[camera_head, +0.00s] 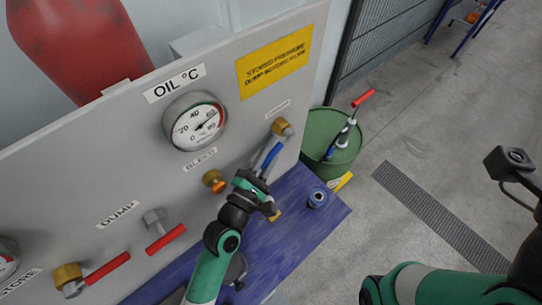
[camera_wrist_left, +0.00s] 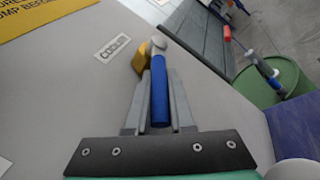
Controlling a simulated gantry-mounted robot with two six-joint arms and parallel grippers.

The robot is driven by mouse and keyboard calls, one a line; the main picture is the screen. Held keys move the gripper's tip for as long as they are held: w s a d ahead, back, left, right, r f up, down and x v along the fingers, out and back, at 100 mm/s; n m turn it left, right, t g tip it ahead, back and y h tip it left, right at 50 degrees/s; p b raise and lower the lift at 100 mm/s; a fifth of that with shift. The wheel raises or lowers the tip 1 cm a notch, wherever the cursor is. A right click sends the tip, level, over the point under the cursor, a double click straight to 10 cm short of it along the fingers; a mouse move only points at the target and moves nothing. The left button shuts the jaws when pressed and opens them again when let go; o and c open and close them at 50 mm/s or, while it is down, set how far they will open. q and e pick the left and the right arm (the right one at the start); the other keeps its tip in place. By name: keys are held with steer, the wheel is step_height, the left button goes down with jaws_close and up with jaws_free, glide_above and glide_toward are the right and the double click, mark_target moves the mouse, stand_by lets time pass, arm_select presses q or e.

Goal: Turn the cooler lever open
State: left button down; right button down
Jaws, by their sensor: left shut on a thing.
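The cooler lever (camera_head: 271,157) has a blue grip and hangs from a brass valve (camera_head: 282,127) on the right end of the grey panel. In the head view it slants down and to the left from the valve. My left gripper (camera_head: 259,180) is shut on the cooler lever, around its lower part. In the left wrist view the blue grip (camera_wrist_left: 159,92) lies between the two grey fingers. A small label (camera_wrist_left: 112,46) is beside the valve. My right gripper is out of view; only parts of my right arm show at the lower right.
Left on the panel are an oil gauge (camera_head: 194,121), a brass bleed fitting (camera_head: 214,181) and red levers, one by the dump label (camera_head: 118,214). A blue surface (camera_head: 325,222) lies below. A green drum (camera_head: 332,150) stands right of the panel. The floor beyond is mostly clear.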

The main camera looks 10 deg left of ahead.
arm_select(q)
steer(key=c, duration=0.8)
jaws_free()
steer(key=v, duration=1)
steer(key=shift+s+a+f, duration=0.15)
steer(key=shift+s+f, duration=0.05)
steer(key=shift+s, duration=0.05)
steer(key=shift+s+a, duration=0.15)
steer(key=shift+s, duration=0.35)
